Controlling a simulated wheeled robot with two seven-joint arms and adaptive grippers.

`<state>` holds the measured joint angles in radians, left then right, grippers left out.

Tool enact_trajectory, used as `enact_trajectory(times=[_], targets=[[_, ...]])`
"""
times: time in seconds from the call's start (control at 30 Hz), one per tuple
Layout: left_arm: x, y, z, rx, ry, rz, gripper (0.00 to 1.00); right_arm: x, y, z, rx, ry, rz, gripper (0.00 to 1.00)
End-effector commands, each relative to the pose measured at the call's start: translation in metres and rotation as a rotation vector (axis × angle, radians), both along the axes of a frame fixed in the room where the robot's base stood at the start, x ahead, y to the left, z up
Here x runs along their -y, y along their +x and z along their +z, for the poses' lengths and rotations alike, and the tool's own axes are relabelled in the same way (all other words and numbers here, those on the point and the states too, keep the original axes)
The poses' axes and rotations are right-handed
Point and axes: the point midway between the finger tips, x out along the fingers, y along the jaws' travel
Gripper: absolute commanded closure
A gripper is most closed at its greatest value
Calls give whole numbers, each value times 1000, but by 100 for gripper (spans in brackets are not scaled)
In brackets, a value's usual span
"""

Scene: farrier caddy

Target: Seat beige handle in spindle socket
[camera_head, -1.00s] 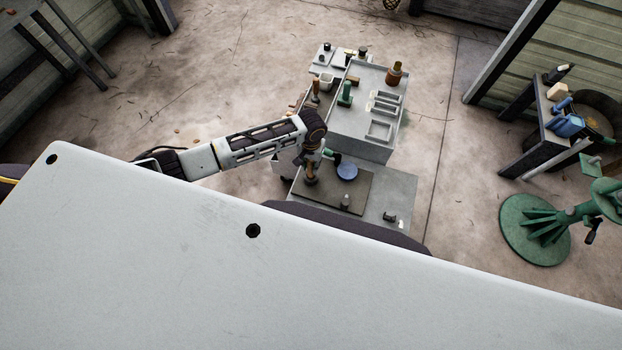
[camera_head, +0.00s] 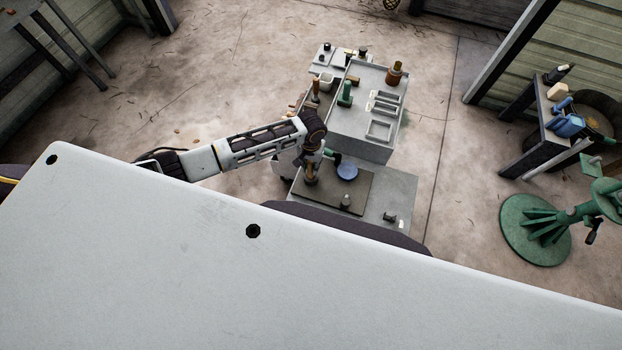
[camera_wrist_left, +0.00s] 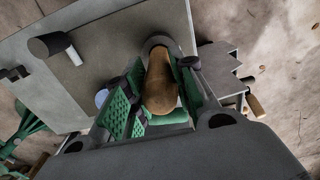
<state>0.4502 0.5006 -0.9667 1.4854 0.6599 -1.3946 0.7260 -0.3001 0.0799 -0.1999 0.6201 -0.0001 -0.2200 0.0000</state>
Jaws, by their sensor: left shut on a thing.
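The beige handle (camera_wrist_left: 160,88) is a rounded tan wooden grip. My left gripper (camera_wrist_left: 158,75) is shut on it, with green ribbed pads on both sides. The far end of the handle meets a round grey collar (camera_wrist_left: 158,42), which looks like the socket; I cannot tell how deep the handle sits. In the head view, my left gripper (camera_head: 313,162) is over the left part of a dark mat (camera_head: 362,182), and the handle (camera_head: 311,177) shows small below it. My right gripper is not in view.
A blue round dish (camera_head: 347,170) and a grey knob (camera_head: 346,202) stand on the mat to the right of the handle. Behind rises a grey caddy (camera_head: 362,147) with a green tool (camera_head: 346,93) and a brown bottle (camera_head: 395,74). A green stand (camera_head: 535,229) is far right.

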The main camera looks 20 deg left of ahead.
Motion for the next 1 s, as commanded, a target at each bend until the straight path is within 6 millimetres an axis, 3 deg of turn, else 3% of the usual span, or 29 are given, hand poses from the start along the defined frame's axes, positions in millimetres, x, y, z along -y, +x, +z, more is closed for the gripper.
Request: enact_trajectory(times=[1.0], targets=[[0, 0, -7, 0, -1, 0, 100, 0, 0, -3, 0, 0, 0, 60]])
